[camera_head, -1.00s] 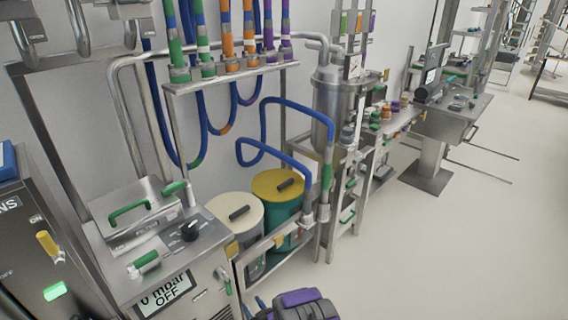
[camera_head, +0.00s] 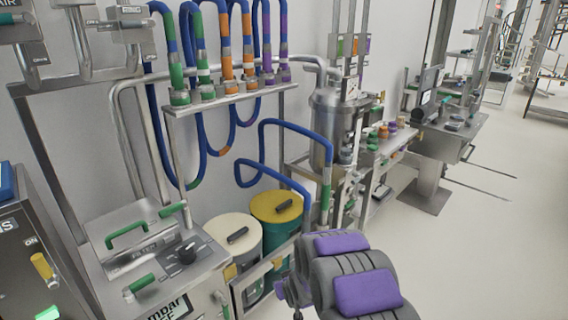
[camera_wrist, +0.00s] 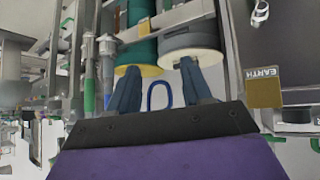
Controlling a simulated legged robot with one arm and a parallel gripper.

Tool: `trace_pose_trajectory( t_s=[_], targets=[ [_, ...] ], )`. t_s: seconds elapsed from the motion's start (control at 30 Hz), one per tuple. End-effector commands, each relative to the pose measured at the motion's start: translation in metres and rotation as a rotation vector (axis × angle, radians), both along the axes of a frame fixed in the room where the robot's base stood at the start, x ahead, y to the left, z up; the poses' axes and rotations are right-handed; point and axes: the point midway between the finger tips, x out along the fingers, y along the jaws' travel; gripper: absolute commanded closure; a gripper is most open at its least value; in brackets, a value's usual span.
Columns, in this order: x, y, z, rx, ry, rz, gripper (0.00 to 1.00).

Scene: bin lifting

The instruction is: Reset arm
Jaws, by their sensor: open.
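My gripper (camera_wrist: 158,78) shows in the wrist view with two dark blue fingers apart and nothing held between them. In the head view my arm, grey with purple pads, rises at the bottom centre; the fingers cannot be made out there. A bin with a yellow lid (camera_head: 277,206) and teal body (camera_wrist: 141,48) stands at the lower middle. A bin with a cream lid (camera_head: 228,232) and grey body (camera_wrist: 190,42) stands beside it. Both stand beyond the fingers in the wrist view, which looks upside down. A blue loop shows between the fingers, apparently behind them.
A steel cabinet with green handles (camera_head: 138,238) stands at the left. Blue hoses (camera_head: 262,142) hang from a pipe rack (camera_head: 230,98). A steel tank (camera_head: 325,125) and a bench (camera_head: 450,140) stand behind. Open pale floor (camera_head: 480,250) lies to the right.

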Motion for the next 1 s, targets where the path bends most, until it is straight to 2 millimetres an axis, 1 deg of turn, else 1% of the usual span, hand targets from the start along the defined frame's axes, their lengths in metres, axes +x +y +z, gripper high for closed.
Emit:
trace_pose_trajectory(
  t_s=[0.03, 0.13, 0.27, 0.37, 0.47, 0.6, 0.67, 0.7, 0.77, 0.8, 0.97, 1.0],
  targets=[
    [-0.006, -0.009, 0.018, -0.01, 0.021, -0.017, 0.51],
    [-0.023, -0.025, 0.041, -0.03, 0.083, -0.049, 0.51],
    [-0.052, -0.046, 0.069, -0.055, 0.167, -0.092, 0.51],
    [-0.076, -0.061, 0.092, -0.069, 0.227, -0.123, 0.51],
    [-0.105, -0.075, 0.113, -0.081, 0.291, -0.157, 0.51],
    [-0.15, -0.093, 0.14, -0.096, 0.383, -0.2, 0.51],
    [-0.17, -0.099, 0.152, -0.099, 0.421, -0.219, 0.51],
    [-0.185, -0.104, 0.159, -0.102, 0.449, -0.232, 0.51],
    [-0.206, -0.11, 0.17, -0.104, 0.486, -0.25, 0.51],
    [-0.221, -0.113, 0.176, -0.106, 0.514, -0.262, 0.51],
    [-0.285, -0.125, 0.2, -0.109, 0.621, -0.305, 0.51],
    [-0.301, -0.127, 0.206, -0.109, 0.65, -0.316, 0.51]
  ],
)
